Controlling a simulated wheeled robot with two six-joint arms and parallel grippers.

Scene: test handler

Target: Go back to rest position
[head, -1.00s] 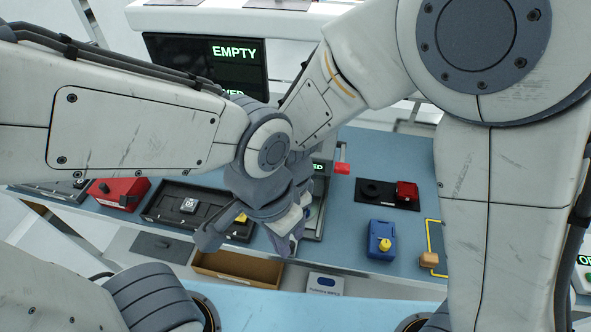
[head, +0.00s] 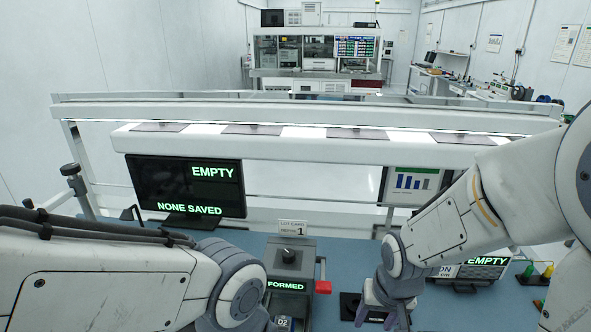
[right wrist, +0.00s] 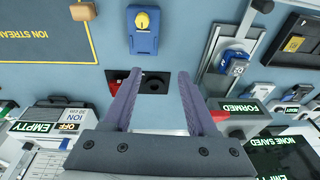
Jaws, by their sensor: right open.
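My right arm comes in from the right in the head view. Its gripper (head: 388,308) is at the bottom edge there, over the blue bench, and partly cut off. In the right wrist view the right gripper (right wrist: 160,82) shows two purple fingers spread wide, with nothing between them. Beyond the fingers lies a black plate (right wrist: 165,82) with round holes and a red block, partly hidden by the left finger. My left arm's grey joint shows at the bottom left of the head view; the left gripper is outside the picture.
A dark tester (head: 290,253) with a green FORMED display stands mid-bench, a red piece (head: 323,287) at its side. A monitor (head: 188,187) reads EMPTY, NONE SAVED. A lit shelf (head: 300,146) spans the back. A blue unit with a yellow knob (right wrist: 143,30) lies beyond the fingers.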

